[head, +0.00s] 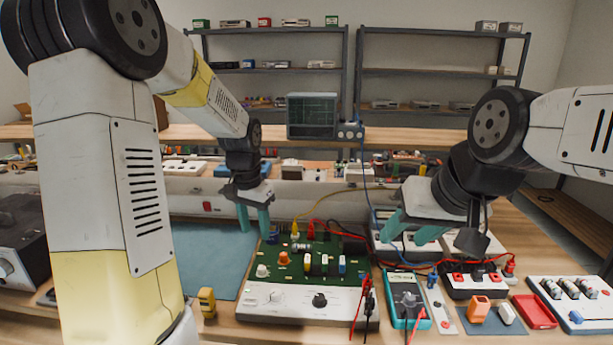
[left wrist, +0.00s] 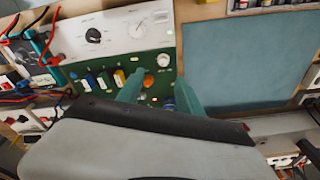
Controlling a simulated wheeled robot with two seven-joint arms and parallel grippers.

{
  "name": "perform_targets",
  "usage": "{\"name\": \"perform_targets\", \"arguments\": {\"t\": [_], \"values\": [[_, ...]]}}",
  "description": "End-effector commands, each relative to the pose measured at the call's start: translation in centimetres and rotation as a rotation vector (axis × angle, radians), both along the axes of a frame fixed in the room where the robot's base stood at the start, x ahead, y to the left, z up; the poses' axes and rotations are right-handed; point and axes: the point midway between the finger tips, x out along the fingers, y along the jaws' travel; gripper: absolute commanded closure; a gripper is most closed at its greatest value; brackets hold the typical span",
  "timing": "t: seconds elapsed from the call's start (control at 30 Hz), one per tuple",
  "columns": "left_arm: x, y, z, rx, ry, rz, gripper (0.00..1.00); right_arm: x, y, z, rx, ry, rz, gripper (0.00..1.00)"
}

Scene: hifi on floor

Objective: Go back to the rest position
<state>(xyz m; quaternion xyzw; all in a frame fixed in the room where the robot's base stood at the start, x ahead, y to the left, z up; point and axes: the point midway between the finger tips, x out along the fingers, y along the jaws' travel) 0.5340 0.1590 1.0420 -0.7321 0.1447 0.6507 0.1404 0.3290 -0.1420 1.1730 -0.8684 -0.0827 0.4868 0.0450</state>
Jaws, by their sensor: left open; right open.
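My left gripper (head: 254,218) is open and empty above the back left edge of a green circuit board unit (head: 310,298). Its teal fingers also show in the left wrist view (left wrist: 158,92), over the board's green face. My right gripper (head: 410,232) is open and empty, above and behind the meter area on the right. Its fingers point left and down. Both arms reach in over the bench from the two sides. I cannot tell the exact gap between the left fingertips and the board.
A blue-grey mat (head: 212,262) lies bare left of the board. A teal multimeter (head: 406,300), a red tray (head: 535,311) and a white battery holder (head: 575,300) crowd the right. Red and black leads cross the bench. An oscilloscope (head: 312,115) and shelves stand behind.

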Motion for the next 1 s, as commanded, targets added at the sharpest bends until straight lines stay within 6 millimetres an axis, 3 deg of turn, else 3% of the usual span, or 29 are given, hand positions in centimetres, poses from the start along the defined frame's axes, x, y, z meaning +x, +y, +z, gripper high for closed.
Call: {"name": "perform_targets", "arguments": {"t": [0.03, 0.2, 0.4, 0.6, 0.7, 1.0], "values": [[-1.4, 0.0, 2.4, -0.012, -0.041, 0.025, 0.57, 0.0, 0.0, 0.0, 0.0, 0.0, 0.0, 0.54], [-6.7, -0.3, 7.7, -0.069, -0.146, 0.119, 0.57, 0.0, 0.0, 0.0, 0.0, 0.0, 0.0, 0.54], [-13.3, -0.8, 11.7, -0.155, -0.264, 0.223, 0.57, 0.0, 0.0, 0.0, 0.0, 0.0, 0.0, 0.54], [-18.4, -1.3, 13.0, -0.238, -0.352, 0.297, 0.57, 0.0, 0.0, 0.0, 0.0, 0.0, 0.0, 0.54], [-19.8, -1.6, 13.1, -0.265, -0.374, 0.318, 0.57, 0.0, 0.0, 0.0, 0.0, 0.0, 0.0, 0.54], [-20.6, -1.7, 13.1, -0.282, -0.387, 0.331, 0.57, 0.0, 0.0, 0.0, 0.0, 0.0, 0.0, 0.54]]}}
